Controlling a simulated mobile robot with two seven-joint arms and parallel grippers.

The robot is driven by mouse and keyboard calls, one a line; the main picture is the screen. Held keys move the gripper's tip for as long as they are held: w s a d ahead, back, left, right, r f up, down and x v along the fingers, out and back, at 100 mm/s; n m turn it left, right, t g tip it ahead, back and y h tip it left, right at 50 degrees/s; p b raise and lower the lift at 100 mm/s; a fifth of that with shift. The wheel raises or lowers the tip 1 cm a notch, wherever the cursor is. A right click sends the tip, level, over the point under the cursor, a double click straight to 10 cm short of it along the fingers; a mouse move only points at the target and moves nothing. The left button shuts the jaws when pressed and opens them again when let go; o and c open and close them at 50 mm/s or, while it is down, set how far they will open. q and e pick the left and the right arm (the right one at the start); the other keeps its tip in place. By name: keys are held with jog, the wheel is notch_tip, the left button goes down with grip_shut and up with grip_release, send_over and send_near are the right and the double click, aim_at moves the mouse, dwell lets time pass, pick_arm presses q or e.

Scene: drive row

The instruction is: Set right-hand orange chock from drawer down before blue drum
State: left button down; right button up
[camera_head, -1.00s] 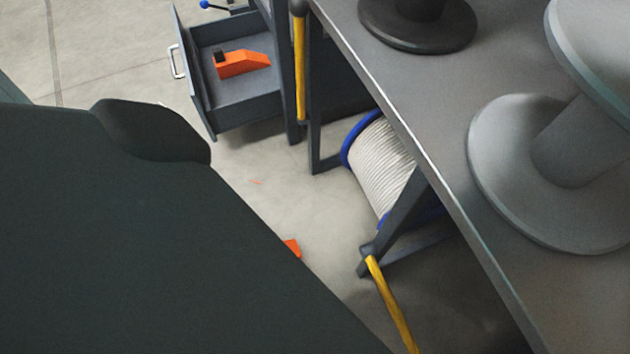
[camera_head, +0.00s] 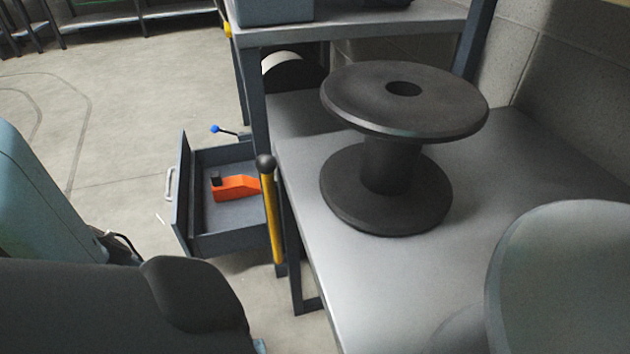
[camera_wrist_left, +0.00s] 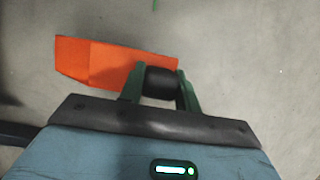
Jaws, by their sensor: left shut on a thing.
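An orange chock (camera_wrist_left: 95,62) with a black knob (camera_wrist_left: 161,83) is held by my left gripper (camera_wrist_left: 160,80) in the left wrist view. The two green fingers are shut on the knob, and bare grey floor is behind the chock. Another orange chock (camera_head: 238,187) with a black knob lies in the open drawer (camera_head: 232,216) in the head view. My left gripper is out of the head view; only dark and blue parts of my own body show at lower left. The blue drum is not seen now. My right gripper is not in view.
A grey bench (camera_head: 375,285) holds a large black spool (camera_head: 385,185) and a pale spool (camera_head: 570,280). A yellow post (camera_head: 270,215) stands at its corner beside the drawer. A blue-knobbed lever (camera_head: 215,129) is behind the drawer. Open floor (camera_head: 110,130) is at left.

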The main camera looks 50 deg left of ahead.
pick_arm(q)
jog(key=w+d, duration=0.1)
jog(key=w, duration=0.2)
jog(key=w+d+b, duration=0.1)
jog(key=w, duration=0.2)
jog(key=w+d+b, duration=0.1)
jog(key=w+d, duration=0.1)
jog(key=w, duration=0.3)
jog(key=w+d+b, duration=0.1)
jog(key=w+b, duration=0.1)
jog(key=shift+w+d, duration=0.3)
jog(key=shift+w+d+f+b, duration=0.1)
jog(key=shift+w+f+b, duration=0.2)
jog(key=shift+b, duration=0.1)
jog(key=shift+s+f, duration=0.1)
jog(key=shift+f, duration=0.35)
jog(key=c, duration=1)
grip_release()
jog(key=shift+f, duration=0.1)
